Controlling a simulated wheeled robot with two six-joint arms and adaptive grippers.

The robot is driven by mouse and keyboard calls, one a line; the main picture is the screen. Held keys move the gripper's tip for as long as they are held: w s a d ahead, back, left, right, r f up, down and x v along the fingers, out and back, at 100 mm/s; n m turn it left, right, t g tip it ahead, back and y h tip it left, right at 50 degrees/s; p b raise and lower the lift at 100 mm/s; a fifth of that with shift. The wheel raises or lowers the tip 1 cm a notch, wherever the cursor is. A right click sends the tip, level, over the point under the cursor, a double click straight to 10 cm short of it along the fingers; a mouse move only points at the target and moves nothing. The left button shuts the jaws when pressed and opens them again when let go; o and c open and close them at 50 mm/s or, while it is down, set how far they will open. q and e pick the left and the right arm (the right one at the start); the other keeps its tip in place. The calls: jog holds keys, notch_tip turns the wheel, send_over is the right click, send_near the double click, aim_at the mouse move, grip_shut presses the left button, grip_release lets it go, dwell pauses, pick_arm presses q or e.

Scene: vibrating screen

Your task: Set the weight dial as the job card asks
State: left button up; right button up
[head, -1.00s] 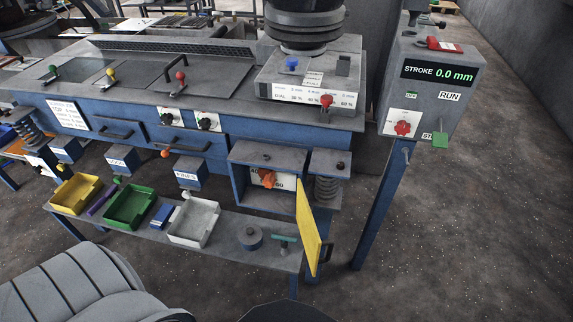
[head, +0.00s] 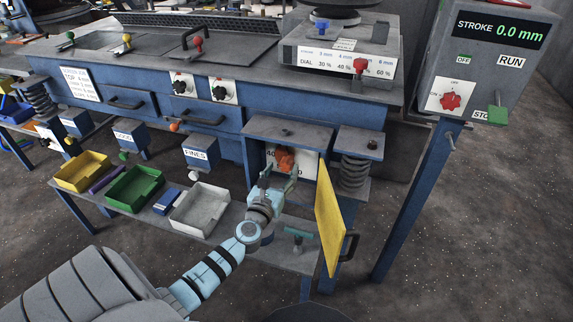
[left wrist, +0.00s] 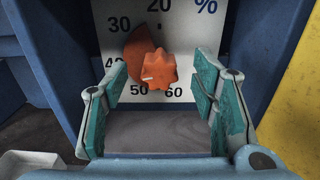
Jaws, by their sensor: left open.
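The weight dial's orange star-shaped knob (left wrist: 160,70) sits on a white plate (left wrist: 178,25) marked 20 to 60 and %. A short white mark is at the knob's lower left. An orange piece (left wrist: 137,45) sticks out behind it to the upper left. In the head view the knob (head: 285,160) is inside the open blue box. My left gripper (head: 279,181) is open in front of the knob; its teal-padded fingers (left wrist: 160,78) stand either side, apart from it. The job card (head: 80,83) hangs at the left; its text is mostly too small to read. My right gripper is not in view.
The yellow door (head: 328,215) stands open right of the box. A stroke-dial chart (head: 345,62) pairs 3, 4 and 6 mm with 30, 40 and 60 %. The control box (head: 485,60) reads stroke 0.0 mm. A white tray (head: 199,208) lies on the shelf left of my arm.

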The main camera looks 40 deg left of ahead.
aim_at(285, 165)
pick_arm(q)
jog(key=b+x, duration=0.1)
jog(key=x, duration=0.3)
jog(key=shift+w+a+f, duration=0.1)
jog(key=shift+w+f, duration=0.05)
jog(key=shift+w, duration=0.2)
jog(key=shift+w+a, duration=0.15)
jog(key=shift+w, duration=0.15)
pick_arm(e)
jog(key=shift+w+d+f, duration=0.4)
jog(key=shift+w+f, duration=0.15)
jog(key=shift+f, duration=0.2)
